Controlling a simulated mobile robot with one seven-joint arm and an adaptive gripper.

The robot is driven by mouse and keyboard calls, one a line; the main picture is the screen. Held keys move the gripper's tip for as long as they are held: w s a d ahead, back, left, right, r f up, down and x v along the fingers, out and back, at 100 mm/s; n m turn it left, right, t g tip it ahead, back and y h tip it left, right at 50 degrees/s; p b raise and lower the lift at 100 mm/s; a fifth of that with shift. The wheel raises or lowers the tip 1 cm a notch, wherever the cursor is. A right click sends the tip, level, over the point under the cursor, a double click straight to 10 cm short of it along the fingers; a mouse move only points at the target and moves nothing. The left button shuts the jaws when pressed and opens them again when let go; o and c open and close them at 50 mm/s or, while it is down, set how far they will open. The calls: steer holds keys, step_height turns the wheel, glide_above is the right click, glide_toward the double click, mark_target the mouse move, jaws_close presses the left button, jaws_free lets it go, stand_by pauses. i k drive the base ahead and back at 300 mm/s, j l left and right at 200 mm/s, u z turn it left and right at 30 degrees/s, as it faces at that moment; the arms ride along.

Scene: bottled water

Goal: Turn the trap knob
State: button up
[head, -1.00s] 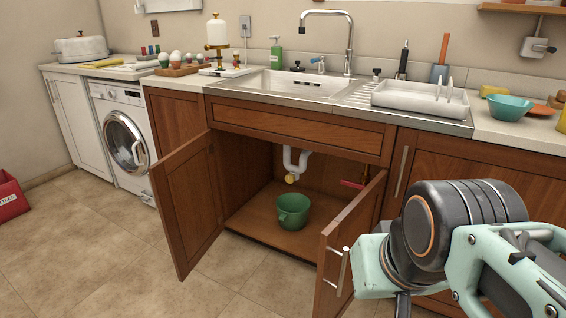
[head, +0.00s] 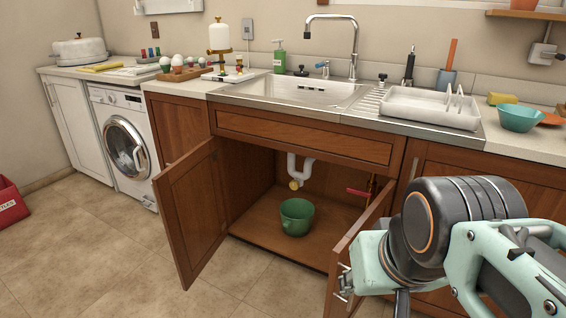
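Under the sink, the white trap pipe (head: 303,167) hangs inside the open cabinet. A small yellow trap knob (head: 295,185) is at its lower end. A green bucket (head: 297,217) stands on the cabinet floor below the knob. My arm fills the lower right of the head view, in front of the right cabinet door, well to the right of the trap.
The left cabinet door (head: 190,215) and the right door (head: 358,255) stand open. A red valve handle (head: 358,192) is at the cabinet's right inside. The sink (head: 300,90) and counter are above. Tiled floor (head: 110,250) is clear at left front.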

mark_target(295, 185)
steer(key=i+j, duration=0.5)
steer(key=j, duration=0.15)
steer(key=i+j+z, duration=0.1)
steer(key=i+j, duration=0.45)
steer(key=j, duration=0.1)
